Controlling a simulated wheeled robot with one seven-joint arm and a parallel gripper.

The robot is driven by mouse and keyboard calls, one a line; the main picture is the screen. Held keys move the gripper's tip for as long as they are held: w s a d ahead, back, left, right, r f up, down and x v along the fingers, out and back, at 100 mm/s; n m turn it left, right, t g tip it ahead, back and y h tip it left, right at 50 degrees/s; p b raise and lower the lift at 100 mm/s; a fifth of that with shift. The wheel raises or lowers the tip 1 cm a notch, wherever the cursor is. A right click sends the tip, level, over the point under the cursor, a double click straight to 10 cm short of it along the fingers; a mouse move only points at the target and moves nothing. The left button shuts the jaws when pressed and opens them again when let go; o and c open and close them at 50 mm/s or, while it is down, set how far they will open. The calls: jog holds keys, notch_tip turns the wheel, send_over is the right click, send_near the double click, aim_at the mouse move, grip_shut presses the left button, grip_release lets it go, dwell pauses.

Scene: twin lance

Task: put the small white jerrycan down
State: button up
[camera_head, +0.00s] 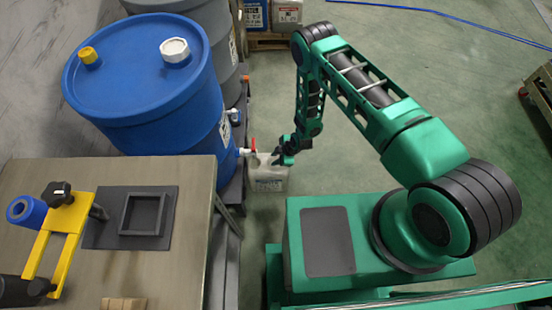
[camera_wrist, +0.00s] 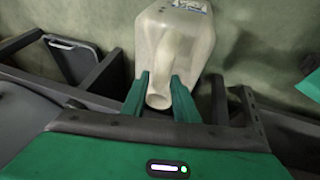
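The small white jerrycan (camera_head: 268,180) is below and just right of the blue drum's tap in the head view, with a printed label on its side. In the wrist view the jerrycan (camera_wrist: 195,40) is beyond the fingers, its handle pointing back towards me. My gripper (camera_head: 283,158) is at the top of the jerrycan. In the wrist view the green fingers of my gripper (camera_wrist: 162,98) lie against both sides of the handle, shut on it. I cannot tell whether the jerrycan's base touches the floor.
The blue drum (camera_head: 140,85) has a tap with a red handle (camera_head: 253,145) close beside the jerrycan. A workbench (camera_head: 190,235) with a yellow clamp (camera_head: 60,235) stands at lower left. Containers (camera_head: 287,12) sit on a pallet at the back. Green floor (camera_head: 400,70) to the right is mostly clear.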

jog(key=shift+o, duration=0.3)
jog(key=v, duration=1.2)
jog(key=shift+s, duration=0.1)
